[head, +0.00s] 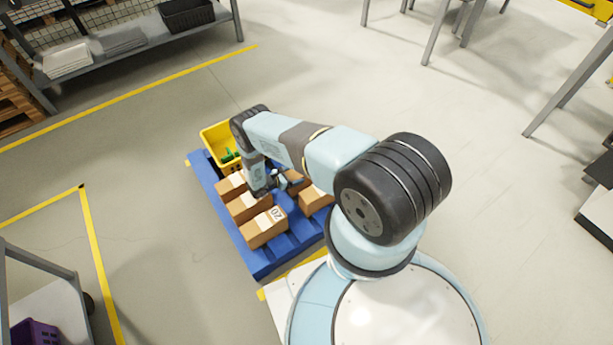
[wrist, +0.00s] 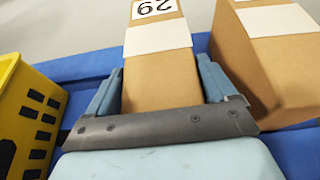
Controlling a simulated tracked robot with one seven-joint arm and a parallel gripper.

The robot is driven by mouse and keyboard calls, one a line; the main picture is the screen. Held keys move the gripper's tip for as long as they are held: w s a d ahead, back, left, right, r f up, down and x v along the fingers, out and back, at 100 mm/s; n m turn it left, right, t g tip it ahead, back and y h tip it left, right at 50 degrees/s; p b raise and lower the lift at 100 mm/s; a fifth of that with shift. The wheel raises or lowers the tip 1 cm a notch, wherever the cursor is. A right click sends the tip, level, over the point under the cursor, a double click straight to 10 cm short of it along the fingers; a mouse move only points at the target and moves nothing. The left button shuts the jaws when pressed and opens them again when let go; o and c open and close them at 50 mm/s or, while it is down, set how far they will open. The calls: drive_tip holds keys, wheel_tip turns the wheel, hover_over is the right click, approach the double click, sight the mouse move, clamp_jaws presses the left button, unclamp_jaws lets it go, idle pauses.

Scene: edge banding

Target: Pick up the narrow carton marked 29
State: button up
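The narrow brown carton marked 29 (wrist: 160,82) has a white label band and stands between the two fingers of my gripper (wrist: 160,88) in the wrist view. The carton's lower end is hidden behind the gripper's dark bar. In the head view my gripper (head: 268,190) is down among the cartons on the blue pallet (head: 262,262), and the arm hides most of this carton.
A wider carton (wrist: 262,65) stands close right of the gripper in the wrist view. A yellow crate (wrist: 28,115) is at left, with green items in the head view. Several cartons, one marked 20 (head: 265,227), share the pallet.

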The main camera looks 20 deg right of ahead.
drive_tip(key=c, duration=1.2)
drive_tip(key=shift+o, duration=0.2)
